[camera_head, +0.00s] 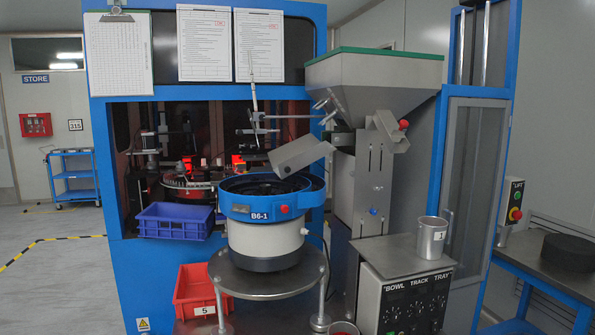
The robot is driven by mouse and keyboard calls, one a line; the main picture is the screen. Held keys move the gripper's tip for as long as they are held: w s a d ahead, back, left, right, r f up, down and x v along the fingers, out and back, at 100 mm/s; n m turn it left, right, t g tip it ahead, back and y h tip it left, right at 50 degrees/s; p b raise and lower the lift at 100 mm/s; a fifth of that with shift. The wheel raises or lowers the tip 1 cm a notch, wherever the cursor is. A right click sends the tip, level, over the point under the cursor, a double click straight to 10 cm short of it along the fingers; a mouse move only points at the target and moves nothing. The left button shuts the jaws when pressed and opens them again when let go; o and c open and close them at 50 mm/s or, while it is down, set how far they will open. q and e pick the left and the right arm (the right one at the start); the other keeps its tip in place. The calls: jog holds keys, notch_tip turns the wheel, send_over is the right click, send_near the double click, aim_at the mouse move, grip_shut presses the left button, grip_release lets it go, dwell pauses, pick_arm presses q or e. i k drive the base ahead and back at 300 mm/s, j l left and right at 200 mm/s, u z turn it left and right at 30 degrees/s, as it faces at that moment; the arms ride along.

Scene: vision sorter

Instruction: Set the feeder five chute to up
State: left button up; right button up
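A grey metal chute (302,153) hangs over the blue-rimmed bowl (258,213). It slopes down to the left, its lower end just above the bowl. The bowl carries the label "B6-1", not a five. A large grey hopper (372,85) with a green rim stands on a metal column (368,175) to the right of the chute. A red bin (197,285) in front is labelled "5". Neither of my grippers is in view.
The bowl stands on a round metal stand (268,283). A control box (408,295) marked "BOWL TRACK TRAY" holds a metal cup (432,238). A blue bin (174,221) is at left. A steel bench (545,265) is at right. Open floor (50,290) lies left.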

aim_at(302, 155)
jog(key=i+l, duration=0.15)
jog(key=l, duration=0.2)
jog(key=i+l+u, duration=0.1)
jog(key=l, duration=0.25)
jog(key=i+l, duration=0.15)
jog(key=l, duration=0.25)
jog(key=i+l+u, duration=0.1)
jog(key=l, duration=0.25)
jog(key=i+l, duration=0.1)
jog(key=l, duration=0.3)
jog(key=u, duration=0.05)
